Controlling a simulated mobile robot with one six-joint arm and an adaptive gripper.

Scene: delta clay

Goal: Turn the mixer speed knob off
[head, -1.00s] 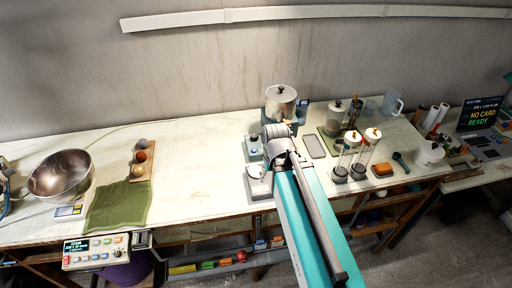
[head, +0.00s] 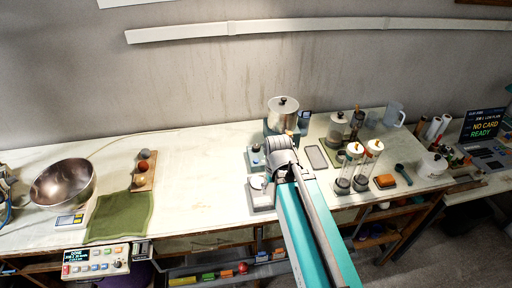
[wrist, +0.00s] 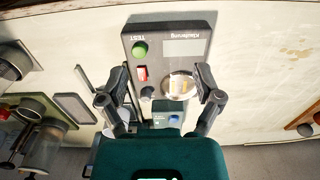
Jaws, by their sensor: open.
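A metal pot with a lid (head: 283,104) stands on a teal base (head: 270,128) at the back of the bench, partly behind my arm. I cannot tell for sure whether this is the mixer, and its knob is not clear. The panel carries a green button, a red switch, a dark knob (wrist: 147,93) and a round shiny disc (wrist: 180,87). My gripper (wrist: 158,94) is open and empty, its fingers on either side of the dark knob and disc, apparently above them.
A flat grey tray (head: 317,157) lies close by. A metal bowl (head: 63,184) and green cloth (head: 120,215) are at left. The bench between is clear.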

